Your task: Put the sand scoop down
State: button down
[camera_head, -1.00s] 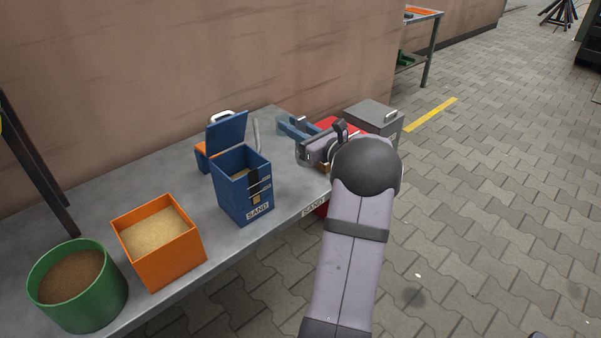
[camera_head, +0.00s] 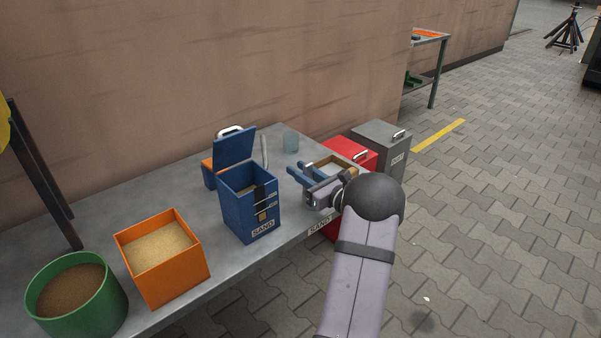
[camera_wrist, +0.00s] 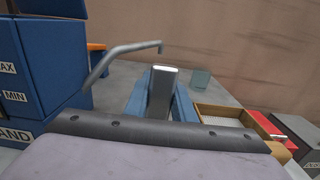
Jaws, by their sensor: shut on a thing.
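My gripper (camera_head: 299,177) is over the right part of the bench, to the right of the blue sand box (camera_head: 251,207). In the wrist view its two blue fingers (camera_wrist: 160,92) are shut on a pale grey metal piece (camera_wrist: 163,92), which I take to be part of the sand scoop. The rest of the scoop is hidden by the gripper in both views. I cannot tell whether the scoop touches the bench. A wooden-rimmed tray (camera_head: 350,166) lies just behind and right of the gripper; it also shows in the wrist view (camera_wrist: 217,111).
On the grey bench (camera_head: 190,190) stand an orange sand bin (camera_head: 163,273), a green tub (camera_head: 90,319) and a glass jar (camera_head: 291,142). A curved grey pipe (camera_wrist: 112,57) rises near the blue box. Red (camera_head: 352,150) and grey (camera_head: 378,146) bins stand beyond the right end.

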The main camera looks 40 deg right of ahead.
jog(key=shift+f, duration=0.1)
jog(key=c, duration=1.5)
grip_release()
jog(key=shift+r, duration=0.2)
jog(key=s+p, duration=0.1)
jog(key=s, duration=1.1)
